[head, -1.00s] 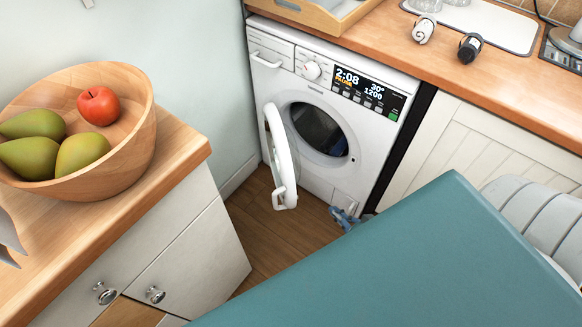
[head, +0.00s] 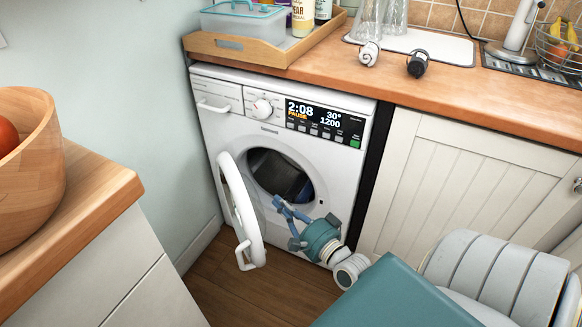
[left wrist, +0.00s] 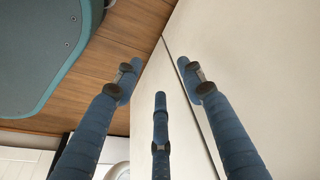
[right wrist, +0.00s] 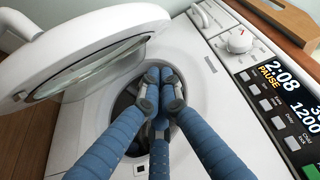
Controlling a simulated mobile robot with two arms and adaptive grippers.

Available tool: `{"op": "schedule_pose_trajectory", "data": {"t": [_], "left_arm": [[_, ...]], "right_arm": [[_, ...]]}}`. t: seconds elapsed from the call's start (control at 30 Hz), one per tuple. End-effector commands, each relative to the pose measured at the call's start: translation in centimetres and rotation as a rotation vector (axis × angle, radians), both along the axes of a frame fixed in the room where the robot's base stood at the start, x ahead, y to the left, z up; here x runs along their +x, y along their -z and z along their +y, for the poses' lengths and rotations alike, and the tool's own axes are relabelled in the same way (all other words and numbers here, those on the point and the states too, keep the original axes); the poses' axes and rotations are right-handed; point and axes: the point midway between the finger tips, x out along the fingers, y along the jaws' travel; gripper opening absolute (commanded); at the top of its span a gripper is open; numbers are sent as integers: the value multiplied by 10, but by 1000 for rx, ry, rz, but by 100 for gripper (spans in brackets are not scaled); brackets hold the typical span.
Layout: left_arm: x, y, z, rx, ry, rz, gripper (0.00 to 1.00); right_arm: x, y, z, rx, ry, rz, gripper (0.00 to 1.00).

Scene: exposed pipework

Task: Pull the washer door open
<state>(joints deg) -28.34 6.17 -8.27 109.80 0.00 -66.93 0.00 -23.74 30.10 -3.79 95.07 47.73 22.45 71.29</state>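The white washer (head: 330,165) stands under the counter. Its round white door (head: 238,205) is swung open to the left, with its handle (head: 246,256) at the free edge; the dark drum opening (head: 280,175) is exposed. In the right wrist view the door (right wrist: 80,55) stands clear of the washer front on the left. My right gripper (head: 284,205) is in front of the opening; its blue fingertips (right wrist: 160,80) are close together, with nothing visible between them. My left gripper (left wrist: 157,75) is open and empty above the floor, beside a pale panel, outside the head view.
A wooden counter (head: 450,85) runs above the washer, holding a tray (head: 245,50). A cream cabinet (head: 455,185) is at right. A wooden counter with a fruit bowl (head: 35,150) is at left. Wooden floor (head: 225,285) shows between them.

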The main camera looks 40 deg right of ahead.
Motion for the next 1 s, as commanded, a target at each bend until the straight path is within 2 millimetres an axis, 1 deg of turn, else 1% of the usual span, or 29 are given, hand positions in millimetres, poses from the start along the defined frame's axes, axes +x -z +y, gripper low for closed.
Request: {"op": "schedule_pose_trajectory", "data": {"t": [0.03, 0.1, 0.13, 0.2, 0.3, 0.4, 0.53, 0.87, 0.97, 1.0], "left_arm": [[1, -4, 0, 0, 0, -5, 40], [2, -10, 0, 0, -1, -6, 40], [2, -11, 0, -1, -1, -7, 40], [0, -7, 0, 1, -1, 0, 40], [0, -3, 0, 0, 0, -1, 40], [0, -1, 0, 0, 0, 1, 40], [0, 0, 0, 0, 0, 1, 40], [0, 0, 0, 0, 1, 0, 40], [1, -1, -1, -1, 1, -5, 40], [1, 3, 0, 0, 1, -4, 40]], "right_arm": [[13, 0, 0, 1, 1, -5, 0], [26, 0, 0, 1, 1, -4, 0], [30, 0, 2, 3, 0, -2, 0], [30, 0, 16, 6, 0, 0, 0], [33, 0, 28, 3, 0, 0, 0], [35, 0, 35, 2, 0, 1, 0], [36, 1, 38, -1, -1, 1, 0], [36, 1, 39, -1, -1, 1, 0], [37, 0, 44, 2, -1, 1, 0], [37, 0, 48, 3, -1, 1, 0]]}}
